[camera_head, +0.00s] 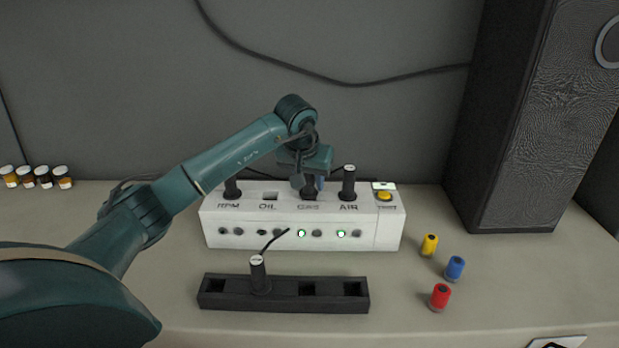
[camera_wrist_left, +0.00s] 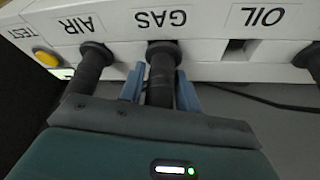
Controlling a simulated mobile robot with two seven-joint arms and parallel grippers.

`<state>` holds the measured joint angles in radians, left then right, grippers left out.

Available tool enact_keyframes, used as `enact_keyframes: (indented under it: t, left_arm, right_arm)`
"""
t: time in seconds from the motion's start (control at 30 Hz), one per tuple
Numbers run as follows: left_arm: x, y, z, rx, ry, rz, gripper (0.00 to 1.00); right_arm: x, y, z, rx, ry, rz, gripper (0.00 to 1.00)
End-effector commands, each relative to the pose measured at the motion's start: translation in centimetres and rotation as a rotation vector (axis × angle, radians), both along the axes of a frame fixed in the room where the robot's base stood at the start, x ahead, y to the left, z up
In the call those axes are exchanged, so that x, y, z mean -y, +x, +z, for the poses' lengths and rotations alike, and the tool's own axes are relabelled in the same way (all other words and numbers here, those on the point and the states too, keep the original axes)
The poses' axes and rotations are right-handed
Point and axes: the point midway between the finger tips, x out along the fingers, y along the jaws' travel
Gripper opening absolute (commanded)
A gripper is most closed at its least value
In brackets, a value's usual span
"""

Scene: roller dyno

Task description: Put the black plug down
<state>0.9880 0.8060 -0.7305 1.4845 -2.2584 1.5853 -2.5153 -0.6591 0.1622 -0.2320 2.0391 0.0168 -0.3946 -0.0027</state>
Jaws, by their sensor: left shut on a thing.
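My left gripper (camera_head: 308,183) is over the GAS position of the white panel box (camera_head: 220,217). In the left wrist view its blue fingers (camera_wrist_left: 160,92) are shut on a black plug (camera_wrist_left: 163,70), whose lower end is at the GAS socket. I cannot tell how deep it sits. Other black plugs stand upright at RPM (camera_head: 232,188) and AIR (camera_head: 348,182). The OIL socket (camera_head: 270,196) is empty. Another black plug (camera_head: 258,274) stands in the black holder (camera_head: 333,305), which has open square slots. My right gripper is not in view.
Yellow (camera_head: 429,244), blue (camera_head: 454,267) and red (camera_head: 439,295) cylinders stand right of the box. A yellow TEST button (camera_head: 384,196) is at the box's right end. A tall dark speaker-like cabinet (camera_head: 530,120) stands at the right. Small jars (camera_head: 43,177) stand far left.

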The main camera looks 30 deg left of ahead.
Motion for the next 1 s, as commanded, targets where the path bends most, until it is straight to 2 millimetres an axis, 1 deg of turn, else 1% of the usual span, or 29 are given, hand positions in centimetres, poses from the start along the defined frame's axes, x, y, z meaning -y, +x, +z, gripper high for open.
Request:
enact_keyframes:
  t: [0.2,0.47,0.5,0.73,1.0]
  left_arm:
    - [0.0,0.04,0.04,0.002,0.0,0.0,0.16]
    - [-0.03,0.03,-0.76,0.002,-0.001,0.001,0.16]
    - [-0.02,0.03,-0.63,0.001,-0.001,0.001,0.36]
    - [-0.01,0.02,-0.63,0.001,-0.001,0.001,0.55]
    - [0.02,0.03,-0.37,0.001,-0.001,0.0,0.55]
  right_arm:
    - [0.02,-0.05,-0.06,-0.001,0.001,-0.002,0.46]
    - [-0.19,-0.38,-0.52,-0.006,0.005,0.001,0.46]
    - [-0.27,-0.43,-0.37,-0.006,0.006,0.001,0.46]
    - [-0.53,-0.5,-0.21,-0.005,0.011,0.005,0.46]
    - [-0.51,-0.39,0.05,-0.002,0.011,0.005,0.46]
